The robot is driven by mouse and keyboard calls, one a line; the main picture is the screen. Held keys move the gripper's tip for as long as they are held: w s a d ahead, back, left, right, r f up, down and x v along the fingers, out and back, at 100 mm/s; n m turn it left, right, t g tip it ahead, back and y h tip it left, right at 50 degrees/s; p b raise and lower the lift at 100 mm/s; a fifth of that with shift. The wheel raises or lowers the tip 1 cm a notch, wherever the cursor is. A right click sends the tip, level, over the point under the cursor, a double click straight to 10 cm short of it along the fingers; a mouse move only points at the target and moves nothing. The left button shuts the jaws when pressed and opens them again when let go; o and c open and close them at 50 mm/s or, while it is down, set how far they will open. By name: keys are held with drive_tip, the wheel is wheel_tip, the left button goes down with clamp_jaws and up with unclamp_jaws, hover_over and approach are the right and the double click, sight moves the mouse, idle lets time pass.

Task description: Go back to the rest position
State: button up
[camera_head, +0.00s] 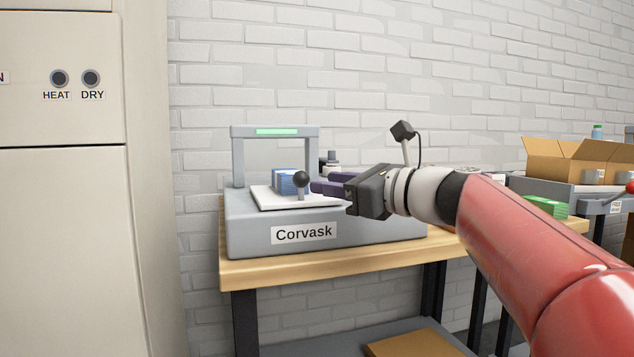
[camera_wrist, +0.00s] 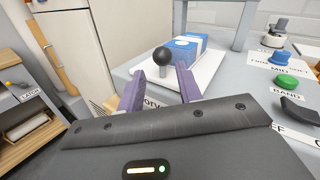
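My gripper (camera_head: 314,187) is at the end of my red arm, in front of the grey Corvask machine (camera_head: 255,226). In the wrist view its two purple fingers (camera_wrist: 161,80) are apart. A black ball knob on a grey stem (camera_head: 302,179) stands on the machine's white plate (camera_head: 268,202). In the wrist view the knob (camera_wrist: 163,55) shows just past the fingertips, between them. I cannot tell whether a finger touches it. A blue-and-white block (camera_head: 287,180) sits on the plate behind the knob, under the grey frame (camera_head: 239,160) with a green light.
The machine stands on a wooden table (camera_head: 270,273) against a white brick wall. A tall beige cabinet (camera_head: 70,230) with HEAT and DRY buttons is at the left. An open cardboard box (camera_head: 565,165) is at the right. Green and blue buttons (camera_wrist: 284,82) are on the machine.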

drive_tip(key=shift+s+d, duration=0.15)
drive_tip(key=shift+d, duration=0.1)
